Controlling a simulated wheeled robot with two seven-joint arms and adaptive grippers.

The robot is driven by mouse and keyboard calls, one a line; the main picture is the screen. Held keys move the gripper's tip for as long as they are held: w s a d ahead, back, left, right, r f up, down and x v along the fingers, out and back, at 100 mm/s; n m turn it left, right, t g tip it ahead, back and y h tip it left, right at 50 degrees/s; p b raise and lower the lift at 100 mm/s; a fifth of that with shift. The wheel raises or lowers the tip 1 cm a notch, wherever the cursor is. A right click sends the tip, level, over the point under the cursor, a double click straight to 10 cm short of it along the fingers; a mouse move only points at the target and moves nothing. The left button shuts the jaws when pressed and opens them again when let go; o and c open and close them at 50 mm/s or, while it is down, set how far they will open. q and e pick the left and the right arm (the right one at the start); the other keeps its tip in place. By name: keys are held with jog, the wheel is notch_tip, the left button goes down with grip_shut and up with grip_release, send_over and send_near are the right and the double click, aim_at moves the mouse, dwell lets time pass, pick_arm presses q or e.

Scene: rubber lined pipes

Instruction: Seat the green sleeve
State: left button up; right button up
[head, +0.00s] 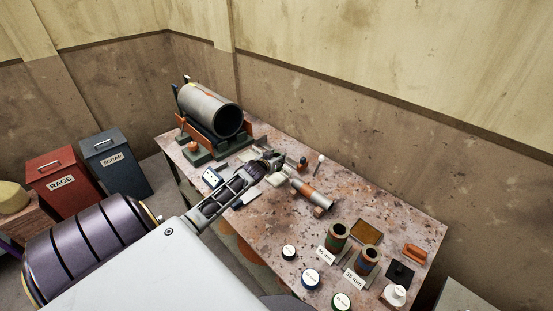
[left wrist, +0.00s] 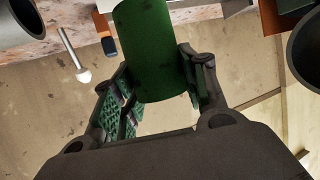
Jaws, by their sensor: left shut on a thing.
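The green sleeve (left wrist: 148,50) is a plain dark green cylinder in the left wrist view. It sits between the two fingers of my left gripper (left wrist: 157,84), which is shut on it; its upper end runs out of the picture. In the head view my left gripper (head: 291,163) is over the middle of the bench, near a pipe with an orange band (head: 308,191); the sleeve is too small and hidden to make out there. A large grey pipe (head: 207,106) lies in a cradle at the back left of the bench. My right gripper is not in view.
Two green-rimmed cups (head: 338,236) (head: 367,260) with size labels, several round lidded tins (head: 311,279) and a brown tray (head: 366,230) crowd the bench's right part. A white-knobbed stick (head: 320,159) stands behind the gripper. A wall closes off the bench's back.

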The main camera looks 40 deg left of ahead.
pick_arm(q)
jog(key=shift+a, duration=0.1)
dwell(0.4)
jog(key=shift+p, duration=0.4)
jog(key=shift+f+b, duration=1.8)
jog(key=shift+f, duration=1.25)
jog(key=shift+f, duration=0.45)
jog(key=o, duration=1.4)
